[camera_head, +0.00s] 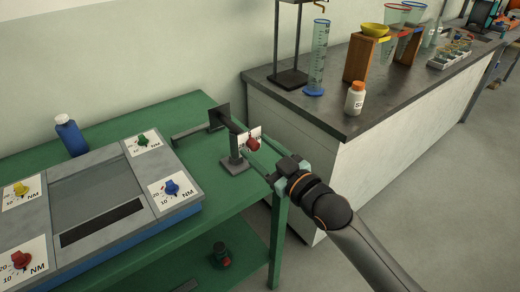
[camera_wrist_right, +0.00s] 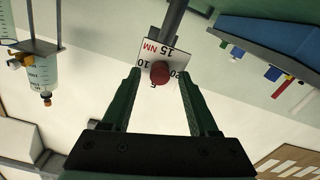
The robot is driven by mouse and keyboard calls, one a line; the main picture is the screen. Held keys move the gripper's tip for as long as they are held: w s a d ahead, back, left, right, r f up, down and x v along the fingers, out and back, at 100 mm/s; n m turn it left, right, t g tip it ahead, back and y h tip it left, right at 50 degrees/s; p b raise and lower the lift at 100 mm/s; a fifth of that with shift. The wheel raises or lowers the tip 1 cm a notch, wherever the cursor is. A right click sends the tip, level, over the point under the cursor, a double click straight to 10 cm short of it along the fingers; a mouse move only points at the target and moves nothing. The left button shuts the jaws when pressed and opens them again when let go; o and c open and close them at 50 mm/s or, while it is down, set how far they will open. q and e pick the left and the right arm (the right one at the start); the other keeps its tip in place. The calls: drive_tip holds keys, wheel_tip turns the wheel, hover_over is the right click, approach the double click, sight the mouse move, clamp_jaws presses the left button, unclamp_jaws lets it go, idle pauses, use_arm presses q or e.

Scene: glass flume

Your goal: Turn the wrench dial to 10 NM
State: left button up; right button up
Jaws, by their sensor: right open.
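The wrench (camera_head: 232,125) is a dark bar held on a small stand on the green table. Its red dial knob (camera_head: 253,145) sits in front of a white NM card. The wrist view shows the knob (camera_wrist_right: 161,73) end-on, with the card (camera_wrist_right: 163,52) marked 5, 10, 15 and 20 around it. I cannot tell which number the knob points to. My right gripper (camera_head: 263,160) is open, its green fingers pointing at the dial. In the wrist view its fingertips (camera_wrist_right: 159,74) lie on either side of the knob, with gaps. My left gripper is not in view.
A grey panel (camera_head: 95,181) with red, yellow, green and blue NM dials lies left on the green table (camera_head: 190,110). A blue bottle (camera_head: 70,137) stands behind it. A dark-topped bench (camera_head: 300,101) with glassware is on the right. The table between panel and stand is clear.

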clamp_jaws()
idle(0.4)
